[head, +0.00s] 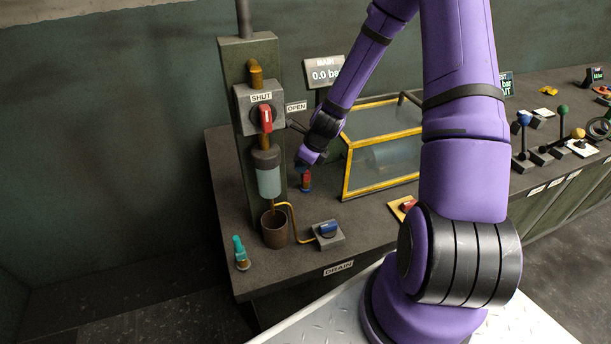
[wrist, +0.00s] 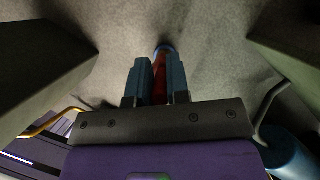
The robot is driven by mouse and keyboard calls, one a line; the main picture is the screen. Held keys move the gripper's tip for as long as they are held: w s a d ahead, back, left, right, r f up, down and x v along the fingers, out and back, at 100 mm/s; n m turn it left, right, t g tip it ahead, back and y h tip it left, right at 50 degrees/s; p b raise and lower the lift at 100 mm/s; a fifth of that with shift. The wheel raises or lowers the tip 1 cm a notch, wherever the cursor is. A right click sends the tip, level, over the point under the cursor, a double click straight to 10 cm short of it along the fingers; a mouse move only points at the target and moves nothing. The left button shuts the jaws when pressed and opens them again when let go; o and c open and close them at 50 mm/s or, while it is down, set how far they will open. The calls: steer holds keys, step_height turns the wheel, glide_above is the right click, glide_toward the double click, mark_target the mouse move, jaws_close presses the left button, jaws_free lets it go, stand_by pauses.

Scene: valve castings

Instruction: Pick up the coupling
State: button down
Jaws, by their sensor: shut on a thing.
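The coupling (head: 306,183), a small upright red piece with blue on it, is on or just above the dark bench between the valve column and the yellow-framed case. My gripper (head: 306,171) is over it from above, its jaws shut on it. In the wrist view the red body of the coupling (wrist: 160,72) shows between the two blue-grey fingers of my gripper (wrist: 157,78), with a blue rim beyond them. The fingers hide part of it. I cannot tell whether its base touches the bench.
The valve column (head: 247,150) with a red SHUT/OPEN handle stands close left of my gripper. The yellow-framed clear case (head: 383,150) is close right. A brown cup (head: 274,230), a blue-knobbed drain box (head: 327,235) and a teal fitting (head: 240,252) stand in front.

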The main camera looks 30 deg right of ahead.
steer(key=shift+r, duration=0.1)
steer(key=shift+r, duration=4.95)
